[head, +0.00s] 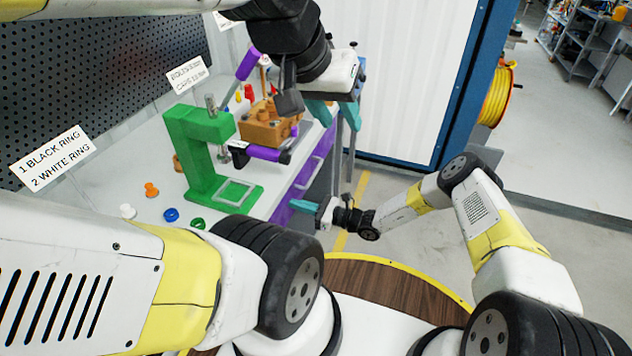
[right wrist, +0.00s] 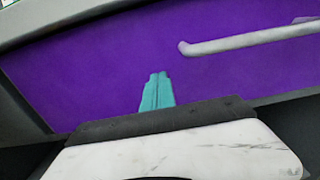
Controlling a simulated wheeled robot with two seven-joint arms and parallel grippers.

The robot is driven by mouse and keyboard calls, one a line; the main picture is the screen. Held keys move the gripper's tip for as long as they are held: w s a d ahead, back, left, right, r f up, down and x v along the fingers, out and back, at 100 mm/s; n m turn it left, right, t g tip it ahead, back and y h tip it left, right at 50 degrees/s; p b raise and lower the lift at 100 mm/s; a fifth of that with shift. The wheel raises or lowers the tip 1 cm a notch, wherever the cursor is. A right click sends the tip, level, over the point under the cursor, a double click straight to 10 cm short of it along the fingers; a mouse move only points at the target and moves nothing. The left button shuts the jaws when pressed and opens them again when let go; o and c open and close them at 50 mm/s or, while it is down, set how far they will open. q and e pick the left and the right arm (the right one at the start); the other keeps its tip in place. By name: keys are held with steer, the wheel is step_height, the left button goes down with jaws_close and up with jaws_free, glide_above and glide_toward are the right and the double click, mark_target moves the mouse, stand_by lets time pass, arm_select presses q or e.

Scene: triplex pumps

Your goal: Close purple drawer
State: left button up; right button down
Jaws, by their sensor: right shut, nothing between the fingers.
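The purple drawer (head: 312,170) is in the front of the grey workbench, on its right side in the head view. Its purple front (right wrist: 90,65) with a pale bar handle (right wrist: 250,40) fills most of the right wrist view. My right gripper (head: 300,206) is low beside the bench front, its teal fingers (right wrist: 157,90) together and empty, pointing at the purple front left of the handle. Whether the fingertips touch it, I cannot tell. My left gripper (head: 335,115) is raised near the bench's far right end, teal fingers apart and empty. How far out the drawer stands is unclear.
On the bench top (head: 150,180) stand a green press frame (head: 190,150), an orange-brown block (head: 268,125) with pegs, and several small coloured rings and parts. A black pegboard (head: 90,60) is behind. The floor (head: 410,180) at right is clear.

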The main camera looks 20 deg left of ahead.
steer(key=shift+a+r, duration=0.15)
steer(key=shift+a, duration=0.1)
steer(key=d, duration=1.5)
steer(key=s+d+r+n+g+h, duration=0.1)
steer(key=d+r+n+h, duration=0.5)
steer(key=r, duration=0.8)
steer(key=s+d+r+n+g+h, duration=0.1)
steer(key=d+r+n+g+h, duration=0.15)
steer(key=d+r+n, duration=0.85)
steer(key=s+d+r+t+h, duration=0.3)
steer(key=s+d+r+t, duration=0.2)
steer(key=r, duration=0.5)
steer(key=s+d+r+n+t+h, duration=0.1)
steer(key=s+d+r+t+h, duration=0.3)
steer(key=s+d+r, duration=0.6)
steer(key=shift+s+r+n+t, duration=0.35)
steer(key=shift+s+r, duration=0.1)
steer(key=shift+s, duration=0.8)
